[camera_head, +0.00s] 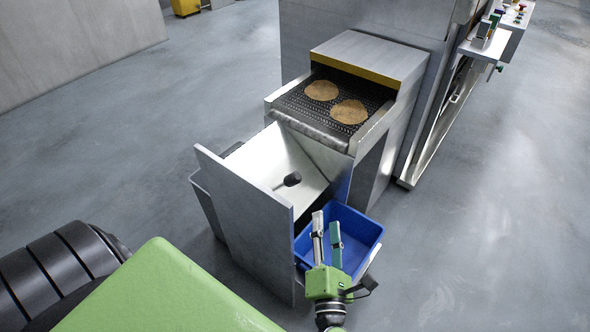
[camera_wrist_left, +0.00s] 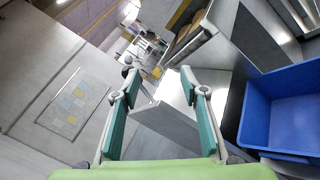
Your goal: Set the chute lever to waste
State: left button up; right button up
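The chute (camera_head: 268,158) is a pale open trough below the end of the conveyor, behind an upright grey panel (camera_head: 245,210). A dark rounded knob (camera_head: 292,179), which looks like the lever's end, shows against the chute's inner face. Its shaft and exact setting are hard to make out. My left gripper (camera_head: 326,218) is open and empty, in front of the chute to the right of the knob, and overlaps the blue bin in the head view. In the left wrist view its teal-padded fingers (camera_wrist_left: 160,82) are apart with nothing between them. My right gripper is not in view.
A blue bin (camera_head: 366,229) stands right of the panel; it also shows in the left wrist view (camera_wrist_left: 285,84). A grey container (camera_head: 203,203) is partly hidden left of the panel. Two round brown chips (camera_head: 349,112) lie on the mesh conveyor (camera_head: 305,107). The floor at right is clear.

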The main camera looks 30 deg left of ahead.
aim_at(295, 184)
pick_arm(q)
jog(key=s+a+r+n+g+y+p, duration=0.1)
jog(key=s+a+r+n+g+y, duration=0.25)
jog(key=n, duration=0.45)
jog(key=shift+g+h, duration=0.25)
jog(key=shift+g, duration=0.1)
jog(key=p+x, duration=0.2)
jog(key=x, duration=0.4)
jog(key=p+x, duration=0.2)
jog(key=x, duration=0.4)
jog(key=shift+w+a+r, duration=0.15)
jog(key=shift+w+r, duration=0.05)
jog(key=shift+w, duration=0.15)
jog(key=shift+w+a+f, duration=0.15)
jog(key=shift+w+a, duration=0.2)
jog(key=shift+a, duration=0.05)
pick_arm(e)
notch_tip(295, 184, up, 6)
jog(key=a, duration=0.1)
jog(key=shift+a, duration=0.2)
pick_arm(q)
jog(key=c, duration=0.3)
grip_shut()
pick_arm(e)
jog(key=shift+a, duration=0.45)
